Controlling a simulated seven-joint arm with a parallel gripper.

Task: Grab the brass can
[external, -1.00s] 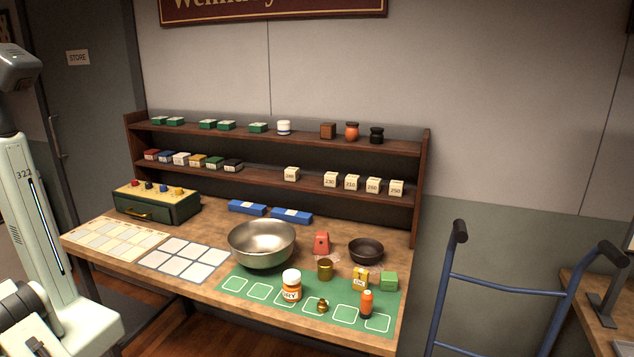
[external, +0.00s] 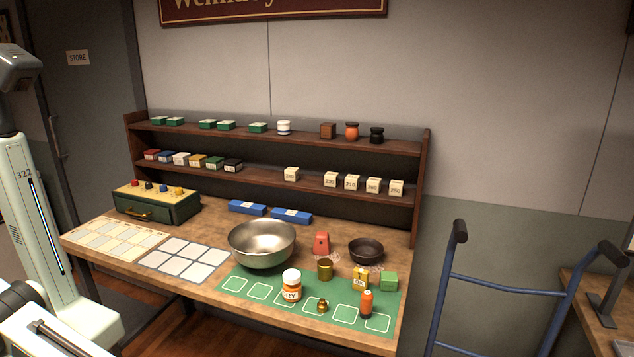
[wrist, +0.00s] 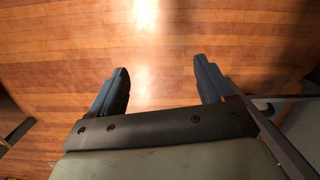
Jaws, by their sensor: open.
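The brass can (external: 325,269) stands upright on the table, at the back edge of the green mat (external: 235,284). It is right of the large metal bowl (external: 262,243) and in front of a red block-like item (external: 321,243). My gripper (wrist: 160,82) shows in the wrist view with its two dark fingers spread and nothing between them. It points down over bare wooden floor, away from the table. In the external view the fingers are not visible; only parts of my arm show at the lower left.
Near the can stand a white-capped orange jar (external: 291,286), a small brass piece (external: 322,306), a yellow box (external: 360,278), a green block (external: 389,281), an orange bottle (external: 366,304) and a dark bowl (external: 366,251). A shelf (external: 275,173) runs behind. A blue hand truck (external: 505,285) stands right.

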